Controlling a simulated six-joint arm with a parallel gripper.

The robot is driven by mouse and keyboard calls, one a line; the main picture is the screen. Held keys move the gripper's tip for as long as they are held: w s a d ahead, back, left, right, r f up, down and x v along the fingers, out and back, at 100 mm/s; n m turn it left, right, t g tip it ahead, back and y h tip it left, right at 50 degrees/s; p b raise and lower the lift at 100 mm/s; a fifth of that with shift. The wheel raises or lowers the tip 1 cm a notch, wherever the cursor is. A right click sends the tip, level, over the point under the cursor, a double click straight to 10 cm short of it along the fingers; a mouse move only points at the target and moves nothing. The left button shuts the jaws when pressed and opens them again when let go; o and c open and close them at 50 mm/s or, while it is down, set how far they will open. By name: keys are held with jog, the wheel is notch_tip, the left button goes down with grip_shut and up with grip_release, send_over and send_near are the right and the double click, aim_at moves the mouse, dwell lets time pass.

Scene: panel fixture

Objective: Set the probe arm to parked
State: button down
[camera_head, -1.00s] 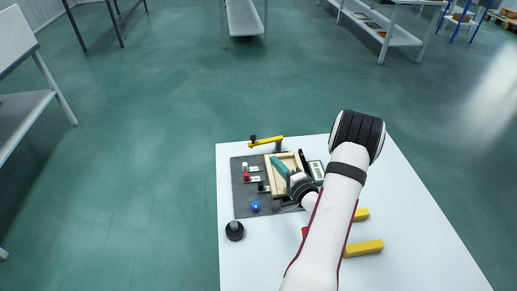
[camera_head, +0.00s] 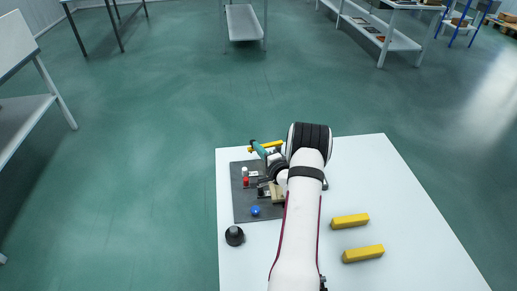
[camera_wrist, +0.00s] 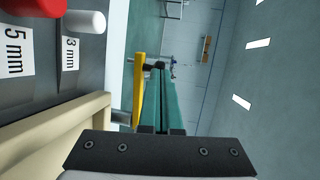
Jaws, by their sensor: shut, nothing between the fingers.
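The probe arm (camera_head: 270,146) is a yellow bar with a black knob at its left end. It stands at the far edge of the dark grey panel (camera_head: 241,204), pointing left in the head view. In the wrist view the yellow bar (camera_wrist: 139,88) runs just left of my fingers. My gripper (camera_head: 257,147) is shut and empty, with its teal fingers at the bar near the knob end. The fingers also show in the wrist view (camera_wrist: 160,70). I cannot tell whether they touch the bar. My arm hides part of the panel.
A red peg (camera_head: 246,183), a white peg (camera_head: 244,170) and a blue ball (camera_head: 255,211) are on the panel. A pale wooden frame (camera_wrist: 65,140) lies near my gripper. A black knob (camera_head: 234,236) and two yellow blocks (camera_head: 350,221) are on the white table.

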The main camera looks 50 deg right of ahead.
jog(key=shift+x, duration=1)
jog(key=shift+w+a+r, duration=0.1)
jog(key=shift+a+r, duration=0.05)
jog(key=shift+a, duration=0.1)
